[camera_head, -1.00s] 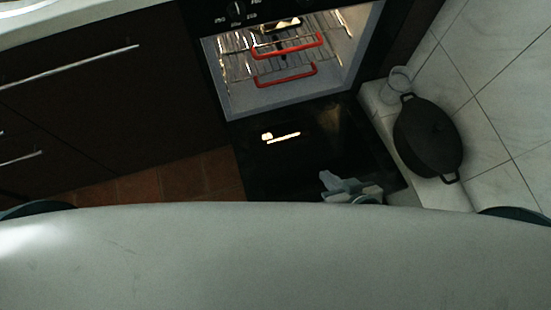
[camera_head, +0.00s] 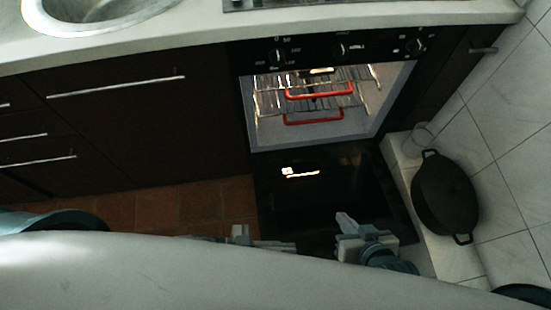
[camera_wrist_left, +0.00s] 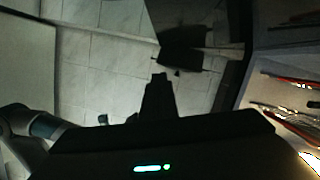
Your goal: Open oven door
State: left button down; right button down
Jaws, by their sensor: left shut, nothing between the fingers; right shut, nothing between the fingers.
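The oven (camera_head: 262,130) is lit inside, and its racks with red front bars are in plain sight. Its dark door (camera_head: 330,185) is folded down in front of the opening, with a bright reflection on it. My left gripper (camera_head: 243,236) is shut and empty by the door's near left corner, partly hidden behind my body. In the left wrist view the same gripper (camera_wrist_left: 158,85) points ahead, with the lit racks at right. My right gripper (camera_head: 347,226) is shut and empty over the door's near right part. Whether either touches the door I cannot tell.
A black pot (camera_head: 445,195) stands on a pale ledge right of the door, with a clear glass (camera_head: 417,140) behind it. Dark cabinets (camera_head: 120,130) with bar handles are at left. Red floor tiles (camera_head: 180,205) are bare left of the door.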

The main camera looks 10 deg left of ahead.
pick_arm(q)
jog(key=w+a+r+n+p, duration=0.2)
jog(key=w+r, duration=0.6)
jog(key=r, duration=0.1)
jog(key=w+a+r+n+g+h+p, duration=0.1)
jog(key=w+a+r+n+p, duration=0.2)
jog(key=w+r, duration=0.5)
jog(key=shift+a+r, duration=0.15)
jog(key=shift+r, duration=0.75)
jog(key=shift+a+n, duration=0.1)
jog(key=shift+n, duration=0.2)
